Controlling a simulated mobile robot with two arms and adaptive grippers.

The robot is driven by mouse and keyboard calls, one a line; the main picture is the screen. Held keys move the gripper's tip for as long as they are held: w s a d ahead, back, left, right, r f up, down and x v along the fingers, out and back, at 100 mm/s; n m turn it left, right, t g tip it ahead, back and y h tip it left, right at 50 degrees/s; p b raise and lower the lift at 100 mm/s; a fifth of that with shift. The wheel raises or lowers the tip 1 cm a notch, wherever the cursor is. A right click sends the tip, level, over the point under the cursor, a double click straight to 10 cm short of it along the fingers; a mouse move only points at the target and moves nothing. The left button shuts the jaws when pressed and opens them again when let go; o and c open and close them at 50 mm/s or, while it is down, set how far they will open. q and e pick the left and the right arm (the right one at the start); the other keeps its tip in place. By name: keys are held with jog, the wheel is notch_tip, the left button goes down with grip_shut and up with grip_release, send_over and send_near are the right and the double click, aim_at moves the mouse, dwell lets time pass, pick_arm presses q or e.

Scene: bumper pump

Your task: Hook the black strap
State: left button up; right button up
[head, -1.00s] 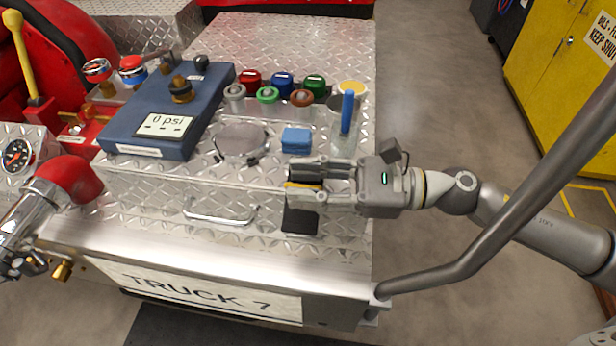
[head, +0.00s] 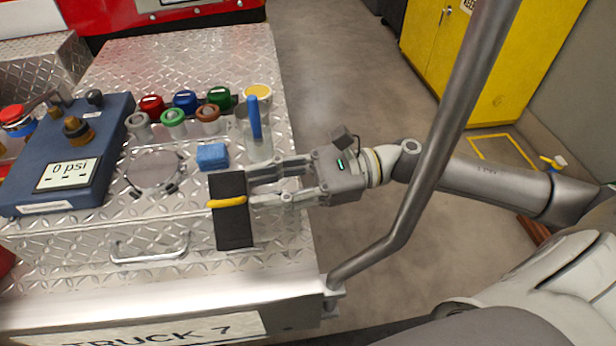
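The black strap (head: 231,232) lies flat over the front top edge of the diamond-plate truck deck. A yellow band or hook (head: 228,202) crosses it near the middle. My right gripper (head: 251,190) comes in from the right, with its fingertips at the strap's right edge, near the end of the yellow piece. Its two fingers are apart, with a gap between them and nothing seen held. I cannot tell whether the fingertips touch the strap. My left gripper is not in view.
A slanted grey rail (head: 412,195) rises in front of my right arm. A drawer handle (head: 150,251) is at left. Colored caps and a blue gauge box (head: 68,150) sit farther back.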

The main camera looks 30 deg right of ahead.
jog(key=v, duration=0.6)
dwell(0.3)
jog(key=shift+d, duration=0.15)
